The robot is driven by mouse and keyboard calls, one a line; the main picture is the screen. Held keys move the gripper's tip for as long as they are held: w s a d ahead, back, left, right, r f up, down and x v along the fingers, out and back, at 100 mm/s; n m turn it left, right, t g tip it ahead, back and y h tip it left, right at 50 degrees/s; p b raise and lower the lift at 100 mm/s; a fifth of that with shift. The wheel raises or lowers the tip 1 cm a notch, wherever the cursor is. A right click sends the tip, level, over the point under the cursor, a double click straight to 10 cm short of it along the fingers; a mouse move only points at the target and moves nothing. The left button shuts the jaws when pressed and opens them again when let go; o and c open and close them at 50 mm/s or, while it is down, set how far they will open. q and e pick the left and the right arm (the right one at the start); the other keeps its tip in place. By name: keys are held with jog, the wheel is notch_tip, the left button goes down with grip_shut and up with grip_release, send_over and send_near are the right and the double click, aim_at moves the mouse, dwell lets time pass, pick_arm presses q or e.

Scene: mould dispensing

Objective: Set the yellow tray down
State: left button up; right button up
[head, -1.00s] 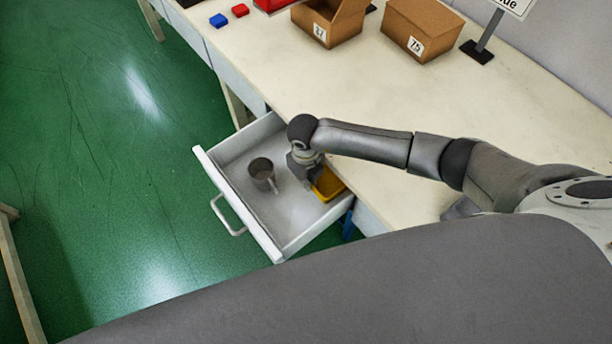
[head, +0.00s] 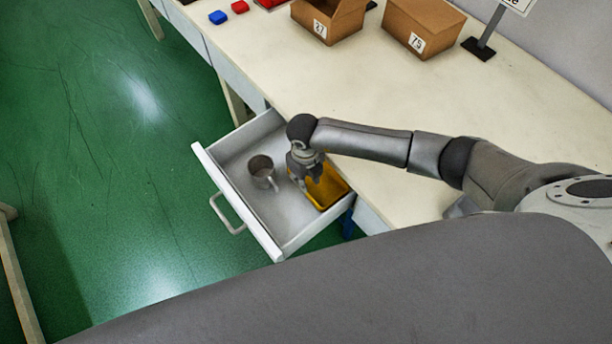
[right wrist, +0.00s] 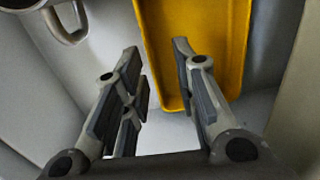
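The yellow tray (head: 330,188) lies in the open drawer, in the corner nearest the table edge. It also shows in the right wrist view (right wrist: 205,50), flat on the drawer floor as far as I can tell. My right gripper (head: 308,181) is over the tray's left edge in the head view. In the right wrist view its two fingers (right wrist: 156,48) stand apart, with the tray's side edge between them and a gap visible on both sides. The gripper hides part of the tray in the head view. My left gripper is not in view.
The white drawer (head: 235,205) is pulled out from the table (head: 420,110). A grey metal mug (head: 262,170) stands in it, left of my right gripper. Two cardboard boxes (head: 420,25) and a blue brick (head: 218,17) are at the back of the table.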

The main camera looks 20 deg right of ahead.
jog(key=shift+r, duration=0.1)
jog(key=shift+r+p, duration=0.3)
jog(key=shift+p, duration=0.1)
notch_tip(320, 180, up, 12)
jog(key=shift+r, duration=0.25)
jog(key=shift+a, duration=0.1)
